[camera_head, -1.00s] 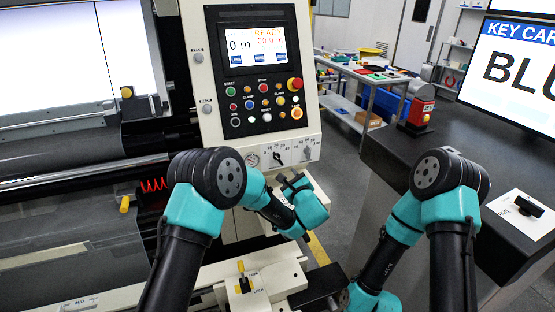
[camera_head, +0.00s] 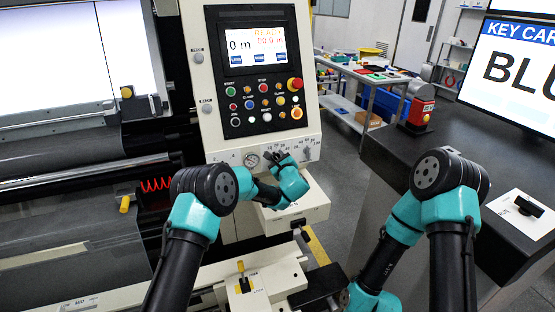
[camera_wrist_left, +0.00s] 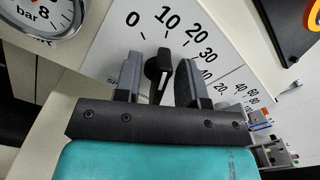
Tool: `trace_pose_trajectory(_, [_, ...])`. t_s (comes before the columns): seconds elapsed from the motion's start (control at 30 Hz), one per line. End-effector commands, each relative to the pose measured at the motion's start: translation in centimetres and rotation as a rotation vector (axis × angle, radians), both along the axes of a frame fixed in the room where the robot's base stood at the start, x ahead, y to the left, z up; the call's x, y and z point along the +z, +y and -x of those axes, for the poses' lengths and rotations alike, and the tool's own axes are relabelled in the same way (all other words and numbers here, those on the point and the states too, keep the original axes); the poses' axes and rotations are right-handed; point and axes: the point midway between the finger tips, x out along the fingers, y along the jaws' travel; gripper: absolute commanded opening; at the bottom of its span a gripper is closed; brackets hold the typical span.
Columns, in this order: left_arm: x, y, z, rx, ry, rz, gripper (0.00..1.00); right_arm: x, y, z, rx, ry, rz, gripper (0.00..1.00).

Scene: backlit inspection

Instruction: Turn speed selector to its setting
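The speed selector is a black pointer knob (camera_wrist_left: 158,68) on a white dial plate (camera_wrist_left: 120,47) marked 0, 10, 20, 30 and on. In the head view my left gripper (camera_head: 279,160) is at the lower panel and hides this knob. My right arm (camera_head: 405,215) is low at the right; its gripper is not seen.
A pressure gauge (camera_head: 251,160) is just left of the dial, and a second selector (camera_head: 308,153) is to its right. Above are a button panel (camera_head: 262,105) and a screen (camera_head: 255,50). A beige machine ledge (camera_head: 305,205) lies below. A dark counter (camera_head: 470,165) stands at the right.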

Motion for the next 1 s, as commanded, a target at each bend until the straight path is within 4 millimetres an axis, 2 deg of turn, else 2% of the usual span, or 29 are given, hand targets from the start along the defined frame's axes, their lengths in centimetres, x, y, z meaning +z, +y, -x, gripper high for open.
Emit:
trace_pose_trajectory(0.2, [-0.02,-0.01,0.00,0.000,0.000,0.000,0.37,0.00,0.00,0.00,0.000,0.000,0.000,0.43])
trace_pose_trajectory(0.6, [-0.02,-0.01,0.02,0.000,0.000,0.000,0.00,0.00,0.00,0.00,0.000,0.000,0.000,0.43])
trace_pose_trajectory(1.0, [-0.02,-0.03,0.02,0.000,0.006,-0.019,0.00,0.00,0.00,0.00,0.000,0.000,0.000,0.43])
